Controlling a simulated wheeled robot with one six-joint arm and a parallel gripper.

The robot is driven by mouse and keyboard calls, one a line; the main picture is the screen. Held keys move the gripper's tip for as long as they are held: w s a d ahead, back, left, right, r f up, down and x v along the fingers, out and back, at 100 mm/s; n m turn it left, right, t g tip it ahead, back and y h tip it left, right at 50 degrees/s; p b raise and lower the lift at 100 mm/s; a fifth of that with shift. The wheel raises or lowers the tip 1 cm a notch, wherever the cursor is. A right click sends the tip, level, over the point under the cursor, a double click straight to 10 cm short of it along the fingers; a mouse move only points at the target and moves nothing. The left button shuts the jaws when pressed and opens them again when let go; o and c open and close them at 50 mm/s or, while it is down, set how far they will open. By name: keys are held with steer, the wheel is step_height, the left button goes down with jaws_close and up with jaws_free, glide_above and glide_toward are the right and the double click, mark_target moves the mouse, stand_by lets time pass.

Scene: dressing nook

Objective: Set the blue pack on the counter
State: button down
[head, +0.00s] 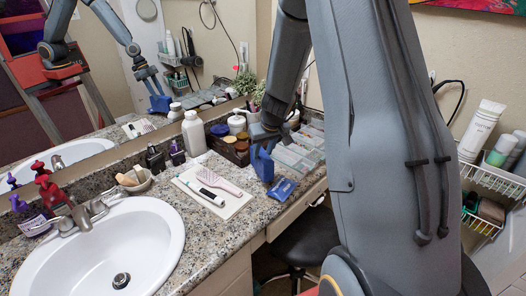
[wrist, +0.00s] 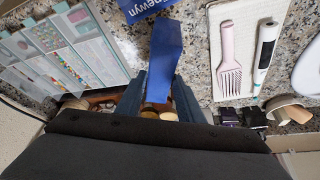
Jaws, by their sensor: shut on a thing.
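My gripper (head: 262,148) is over the counter (head: 232,221), to the right of the white tray. It is shut on a plain blue pack (head: 263,166), which stands upright between the fingers; in the wrist view the held pack (wrist: 166,45) sticks out beyond the fingertips. I cannot tell whether its lower edge touches the counter. A second blue pack with white lettering (head: 282,189) lies flat on the counter just beside it; it also shows at the top of the wrist view (wrist: 122,8).
A clear compartment box (head: 298,153) is behind right. Jars (head: 236,124) and a white bottle (head: 193,133) stand along the mirror. The sink (head: 110,250) is left. Bare counter lies before the tray.

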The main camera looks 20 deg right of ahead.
steer(key=shift+f+b, duration=0.55)
steer(key=shift+b, duration=0.3)
steer(key=c, duration=1.2)
jaws_free()
steer(key=shift+r, duration=0.1)
steer(key=shift+r+p, duration=0.45)
steer(key=shift+p, duration=0.35)
steer(key=v, duration=1.2)
steer(key=s+a+f+g, duration=0.2)
steer(key=s+a, duration=0.4)
steer(key=s, duration=0.5)
steer(key=s+a+f+g, duration=0.1)
steer(key=s+a+f, duration=0.1)
steer(key=s+a, duration=0.5)
steer(key=s+b, duration=0.1)
steer(key=s, duration=0.3)
steer(key=shift+s+a+g, duration=0.2)
steer(key=shift+s+g, duration=0.15)
steer(key=shift+g, duration=0.05)
steer(key=shift+f, duration=0.1)
